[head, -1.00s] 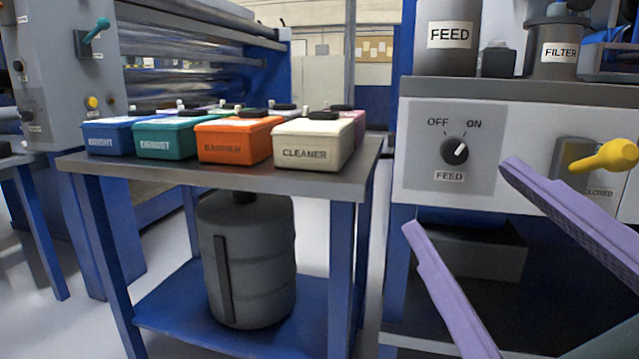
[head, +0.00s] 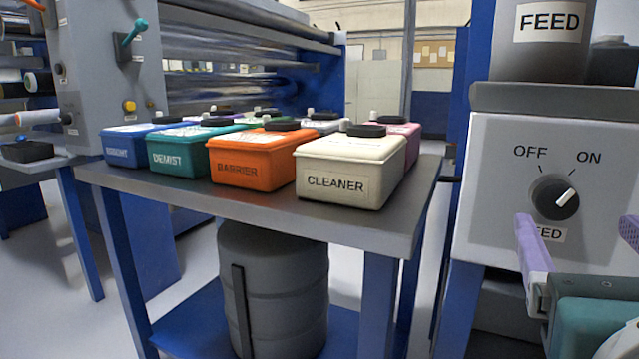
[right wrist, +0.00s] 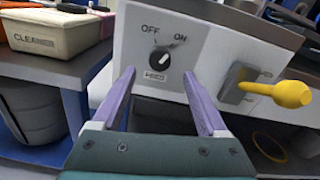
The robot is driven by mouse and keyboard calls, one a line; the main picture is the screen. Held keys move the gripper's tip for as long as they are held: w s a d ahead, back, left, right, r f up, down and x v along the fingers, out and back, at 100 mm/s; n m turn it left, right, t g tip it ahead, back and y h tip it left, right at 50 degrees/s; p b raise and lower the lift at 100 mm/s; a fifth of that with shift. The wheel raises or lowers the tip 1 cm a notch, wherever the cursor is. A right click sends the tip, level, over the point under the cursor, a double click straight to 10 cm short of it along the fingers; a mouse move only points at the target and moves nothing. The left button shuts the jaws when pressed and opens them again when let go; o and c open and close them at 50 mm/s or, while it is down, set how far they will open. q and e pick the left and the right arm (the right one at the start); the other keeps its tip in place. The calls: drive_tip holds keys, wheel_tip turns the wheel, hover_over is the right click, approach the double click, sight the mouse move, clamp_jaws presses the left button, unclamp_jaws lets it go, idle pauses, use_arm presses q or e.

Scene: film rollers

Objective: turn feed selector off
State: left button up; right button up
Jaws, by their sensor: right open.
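The feed selector (head: 556,198) is a round black knob on a light grey panel. OFF is printed at its upper left, ON at its upper right and FEED below. Its white pointer line aims up and right, toward ON. It also shows in the right wrist view (right wrist: 160,58). My right gripper (head: 578,226) is open and empty, its purple fingers below and in front of the knob, one partly covering the FEED label. In the right wrist view the gripper (right wrist: 159,82) has its fingers apart, with the knob beyond and between them. My left gripper is not in view.
A yellow-handled valve (right wrist: 285,93) sticks out right of the selector. A grey bench (head: 270,203) at left holds several labelled boxes, with the cream CLEANER box (head: 350,170) nearest. A FEED canister (head: 548,45) stands above the panel.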

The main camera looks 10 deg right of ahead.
sight(559, 202)
drive_tip(key=x, duration=0.5)
drive_tip(key=shift+w+d, duration=0.1)
drive_tip(key=shift+w, duration=0.2)
drive_tip(key=shift+r, duration=0.1)
clamp_jaws()
